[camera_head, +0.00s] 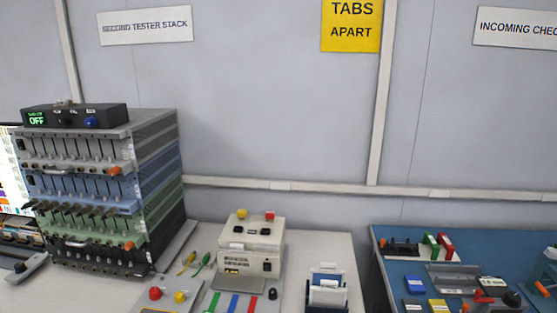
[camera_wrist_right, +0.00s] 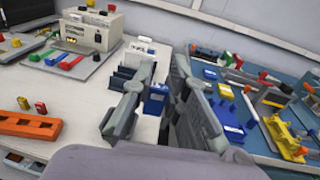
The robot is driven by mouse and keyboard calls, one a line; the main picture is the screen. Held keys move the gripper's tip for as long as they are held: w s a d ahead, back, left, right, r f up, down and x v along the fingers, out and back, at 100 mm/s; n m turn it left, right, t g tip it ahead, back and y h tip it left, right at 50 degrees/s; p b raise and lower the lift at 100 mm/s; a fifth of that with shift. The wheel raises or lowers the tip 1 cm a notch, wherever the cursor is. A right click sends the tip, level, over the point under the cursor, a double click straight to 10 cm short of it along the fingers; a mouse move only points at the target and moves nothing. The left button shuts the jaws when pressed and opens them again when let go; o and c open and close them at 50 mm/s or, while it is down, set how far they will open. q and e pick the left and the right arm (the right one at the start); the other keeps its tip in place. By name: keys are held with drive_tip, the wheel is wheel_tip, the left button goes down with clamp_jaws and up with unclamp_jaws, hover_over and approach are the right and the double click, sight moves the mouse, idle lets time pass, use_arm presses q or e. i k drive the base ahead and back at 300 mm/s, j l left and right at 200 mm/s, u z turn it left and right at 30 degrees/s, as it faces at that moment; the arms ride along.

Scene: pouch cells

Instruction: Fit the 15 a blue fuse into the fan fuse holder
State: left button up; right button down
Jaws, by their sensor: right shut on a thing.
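My right gripper (camera_wrist_right: 165,72) shows in the right wrist view, its two grey fingers reaching forward. A small blue piece with a pale marking, which looks like the blue fuse (camera_wrist_right: 155,99), sits between the fingers, and the gripper is shut on it. Its rating is too small to read. I cannot pick out the fan fuse holder with certainty. An orange block with dark holes (camera_wrist_right: 28,124) lies on the white bench at the left of that view. Neither gripper shows in the head view.
A beige tester box (camera_head: 252,245) stands on the white bench, right of a tall tester stack (camera_head: 100,190). A rack with upright plates (camera_head: 327,288) is at the bench's right end. A gap separates it from the blue bench (camera_head: 385,240), which is crowded with small parts.

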sight(238, 231)
drive_tip(key=i+j+u, duration=0.2)
drive_tip(key=j+u, duration=0.2)
drive_tip(key=i+j+u, duration=0.35)
drive_tip(key=k, duration=0.05)
